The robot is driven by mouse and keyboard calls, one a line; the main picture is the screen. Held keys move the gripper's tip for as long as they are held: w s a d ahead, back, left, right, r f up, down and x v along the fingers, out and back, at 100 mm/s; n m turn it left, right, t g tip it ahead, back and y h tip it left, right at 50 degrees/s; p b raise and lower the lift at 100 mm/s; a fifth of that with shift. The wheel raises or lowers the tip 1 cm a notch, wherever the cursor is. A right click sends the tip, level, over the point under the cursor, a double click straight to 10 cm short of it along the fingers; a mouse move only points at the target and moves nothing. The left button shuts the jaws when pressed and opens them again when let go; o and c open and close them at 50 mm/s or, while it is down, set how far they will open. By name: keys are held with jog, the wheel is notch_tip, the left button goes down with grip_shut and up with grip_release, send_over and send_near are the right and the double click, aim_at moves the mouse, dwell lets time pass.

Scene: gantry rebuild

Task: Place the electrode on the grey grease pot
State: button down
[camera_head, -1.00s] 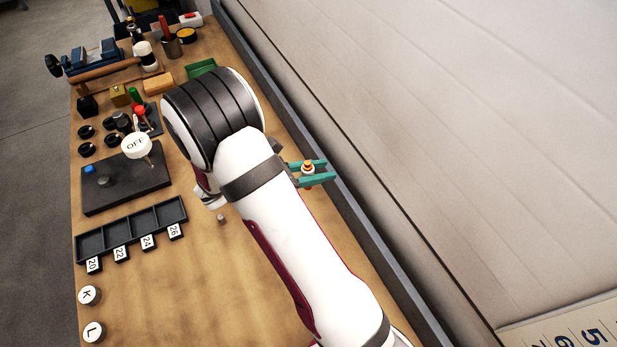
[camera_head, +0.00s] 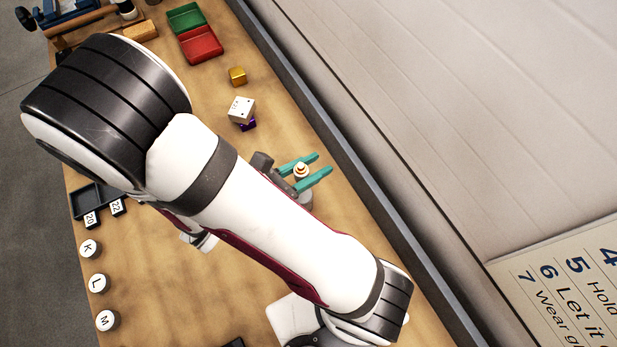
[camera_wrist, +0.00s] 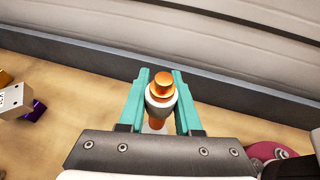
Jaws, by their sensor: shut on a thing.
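The electrode (camera_head: 301,171) is a small copper-orange piece with a white collar. My gripper (camera_head: 310,168) has teal fingers shut on it, one on each side, near the bench's right edge. In the wrist view the electrode (camera_wrist: 161,92) stands roughly upright between the fingertips (camera_wrist: 161,88). A grey rounded thing (camera_head: 305,198) shows just below the fingers in the head view and may be the grey grease pot; my gripper covers most of it. A pale grey patch also shows under the electrode in the wrist view. I cannot tell whether the electrode touches it.
A white block (camera_head: 241,110) by a purple cube (camera_head: 247,125), a gold cube (camera_head: 237,76), and red (camera_head: 201,45) and green (camera_head: 185,18) trays lie farther up the bench. Lettered discs (camera_head: 98,283) line the left edge. A dark rail (camera_head: 370,212) borders the bench on the right.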

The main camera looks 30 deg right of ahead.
jog(key=shift+f, duration=1.85)
jog(key=shift+f, duration=0.1)
jog(key=c, duration=0.6)
grip_release()
